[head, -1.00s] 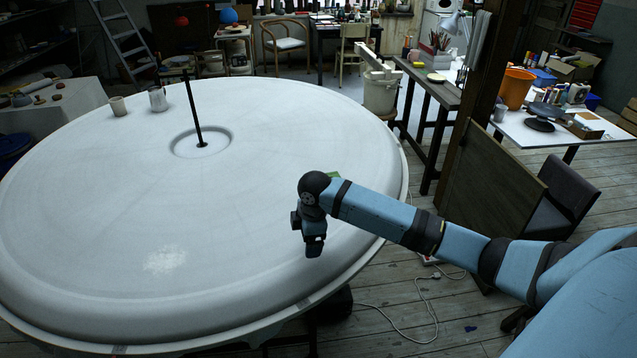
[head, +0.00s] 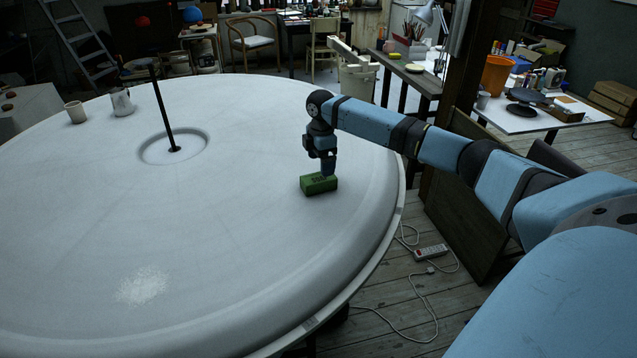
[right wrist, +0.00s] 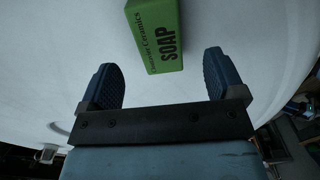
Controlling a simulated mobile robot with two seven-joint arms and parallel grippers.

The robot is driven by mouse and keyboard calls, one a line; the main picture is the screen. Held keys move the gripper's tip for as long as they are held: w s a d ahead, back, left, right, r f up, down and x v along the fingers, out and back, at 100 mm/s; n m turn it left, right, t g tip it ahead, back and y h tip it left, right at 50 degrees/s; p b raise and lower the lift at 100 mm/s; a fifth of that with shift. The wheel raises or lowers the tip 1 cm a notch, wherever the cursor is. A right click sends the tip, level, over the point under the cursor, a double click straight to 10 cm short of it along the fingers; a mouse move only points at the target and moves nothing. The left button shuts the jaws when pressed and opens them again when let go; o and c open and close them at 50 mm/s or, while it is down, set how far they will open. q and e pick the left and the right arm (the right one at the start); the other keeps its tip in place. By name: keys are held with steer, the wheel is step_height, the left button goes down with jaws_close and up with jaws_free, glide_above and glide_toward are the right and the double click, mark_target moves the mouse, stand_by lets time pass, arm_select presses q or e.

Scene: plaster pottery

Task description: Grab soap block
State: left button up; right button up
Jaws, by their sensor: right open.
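The green soap block (head: 318,184) lies on the big round white table (head: 230,240), near its right side. In the right wrist view the soap block (right wrist: 157,35) shows dark "SOAP" lettering and is cut off by the top edge. My right gripper (head: 326,165) is just above and behind the block in the head view. In the right wrist view its two dark fingers (right wrist: 165,80) stand wide apart, with nothing between them. The block's near end is just beyond the fingertips, roughly midway between them. My left gripper is in neither view.
A black rod (head: 162,110) stands up from the recess in the table's middle. A white cup (head: 121,102) and a beige cup (head: 75,112) stand at the far left. The table around the soap is clear. A dark wooden post (head: 462,70) stands behind my right arm.

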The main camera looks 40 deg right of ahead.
mark_target(319, 177)
steer(key=shift+w+a+f+p, duration=0.1)
steer(key=shift+a+f+p, duration=0.05)
steer(key=shift+f, duration=1.4)
steer(key=shift+w+a+f+p, duration=0.1)
steer(key=shift+f+p, duration=0.05)
steer(key=shift+f, duration=1.4)
steer(key=c, duration=1.1)
